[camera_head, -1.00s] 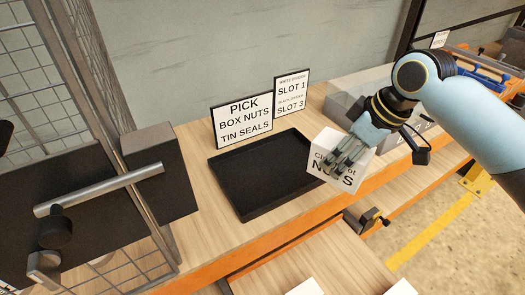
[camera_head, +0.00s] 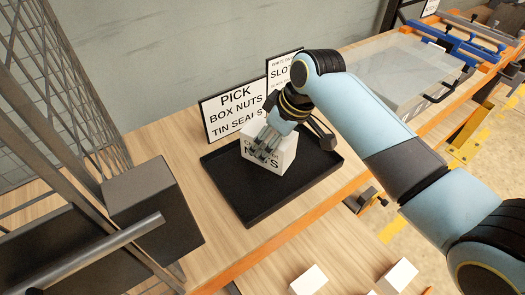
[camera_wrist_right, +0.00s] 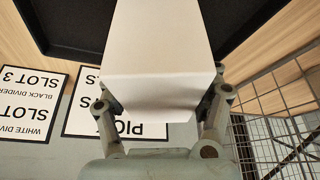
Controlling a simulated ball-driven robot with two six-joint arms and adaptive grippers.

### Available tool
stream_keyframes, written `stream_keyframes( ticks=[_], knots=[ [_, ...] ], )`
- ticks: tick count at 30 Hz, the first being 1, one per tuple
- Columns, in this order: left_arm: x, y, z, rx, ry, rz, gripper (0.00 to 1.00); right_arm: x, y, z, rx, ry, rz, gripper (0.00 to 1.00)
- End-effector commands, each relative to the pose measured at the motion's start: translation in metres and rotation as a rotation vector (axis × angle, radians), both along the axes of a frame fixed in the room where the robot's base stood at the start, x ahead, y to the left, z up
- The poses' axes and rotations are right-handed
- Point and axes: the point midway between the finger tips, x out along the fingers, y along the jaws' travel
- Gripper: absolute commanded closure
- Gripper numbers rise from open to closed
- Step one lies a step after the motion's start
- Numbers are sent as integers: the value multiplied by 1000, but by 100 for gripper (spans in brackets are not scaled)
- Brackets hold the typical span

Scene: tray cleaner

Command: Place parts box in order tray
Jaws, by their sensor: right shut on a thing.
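A white parts box (camera_head: 287,158) with black lettering, "NUTS" partly readable, is over the black order tray (camera_head: 262,205) in the head view. My right gripper (camera_head: 266,146) is shut on the box. In the right wrist view the white box (camera_wrist_right: 160,50) sits between the two fingers of the gripper (camera_wrist_right: 163,110), and the tray's dark surface (camera_wrist_right: 72,22) shows behind it. I cannot tell whether the box's underside touches the tray floor. My left gripper does not show.
A sign (camera_head: 232,114) reading "PICK BOX NUTS TIN SEALS" and a partly hidden slot sign (camera_head: 279,70) stand behind the tray. Wire mesh (camera_head: 60,90) and a dark block (camera_head: 141,190) are at left.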

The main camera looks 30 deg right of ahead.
Motion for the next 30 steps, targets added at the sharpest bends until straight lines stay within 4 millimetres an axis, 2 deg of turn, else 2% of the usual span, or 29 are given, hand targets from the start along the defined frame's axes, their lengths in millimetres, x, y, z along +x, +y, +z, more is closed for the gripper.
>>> stream_keyframes(
  ticks=[4, 13, 25, 26, 30],
  knots=[
    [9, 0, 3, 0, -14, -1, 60, 7, 12, -8, -1, -1, 1, 81],
    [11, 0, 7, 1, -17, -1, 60, 7, 13, -46, -2, 1, 1, 81],
    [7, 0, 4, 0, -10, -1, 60, 7, 13, -53, -2, -1, -1, 81],
    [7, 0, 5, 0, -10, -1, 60, 7, 13, -53, -2, 0, -1, 32],
    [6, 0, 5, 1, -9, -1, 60, 7, 13, -52, -2, 0, -1, 14]
  ],
)
